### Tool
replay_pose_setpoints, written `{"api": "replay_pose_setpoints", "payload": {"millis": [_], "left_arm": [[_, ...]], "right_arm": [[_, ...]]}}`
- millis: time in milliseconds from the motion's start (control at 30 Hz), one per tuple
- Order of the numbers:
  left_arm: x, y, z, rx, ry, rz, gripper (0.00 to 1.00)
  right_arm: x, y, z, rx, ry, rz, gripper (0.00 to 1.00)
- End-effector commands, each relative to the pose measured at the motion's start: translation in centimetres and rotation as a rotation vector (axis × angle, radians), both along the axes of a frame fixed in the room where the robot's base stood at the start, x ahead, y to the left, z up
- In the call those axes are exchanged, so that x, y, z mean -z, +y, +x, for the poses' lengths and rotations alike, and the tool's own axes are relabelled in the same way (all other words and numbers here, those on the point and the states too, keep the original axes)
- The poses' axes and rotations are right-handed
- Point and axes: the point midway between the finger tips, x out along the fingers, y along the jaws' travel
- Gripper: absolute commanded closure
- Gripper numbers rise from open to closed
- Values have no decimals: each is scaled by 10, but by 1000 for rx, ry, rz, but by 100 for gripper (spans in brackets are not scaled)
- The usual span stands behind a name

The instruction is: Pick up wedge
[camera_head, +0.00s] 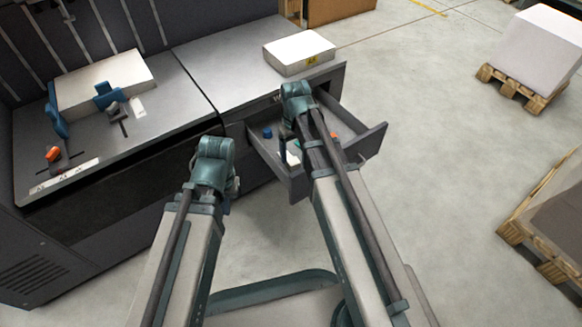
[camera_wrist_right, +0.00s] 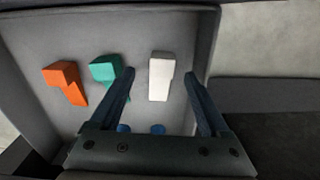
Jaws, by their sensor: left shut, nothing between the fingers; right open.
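I cannot tell which one the task calls the wedge. My right gripper (camera_wrist_right: 159,73) is open over the drawer, its fingertips on either side of the white piece in the right wrist view. I cannot tell whether they touch it. In the head view my right arm hides part of the drawer, and the white piece (camera_head: 293,158) shows beside it. My left arm is in view, its gripper is hidden.
The drawer (camera_head: 372,142) is pulled out under a grey bench (camera_head: 225,55) carrying a white box (camera_head: 299,50). Blue round parts (camera_wrist_right: 157,129) lie near the gripper's base. A clamped block (camera_head: 80,85) is on the left bench. Pallets (camera_head: 545,103) stand right; floor between is clear.

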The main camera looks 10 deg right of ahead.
Motion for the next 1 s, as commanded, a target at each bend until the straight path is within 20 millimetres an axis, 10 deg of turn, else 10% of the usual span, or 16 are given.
{"api": "replay_pose_setpoints", "payload": {"millis": [933, 1000], "left_arm": [[51, 0, 1, 0, -4, -1, 100], [51, 0, 1, 0, -4, -1, 100]], "right_arm": [[51, 4, 5, 0, 0, 0, 20], [51, 4, 5, 0, 0, 0, 31]]}}
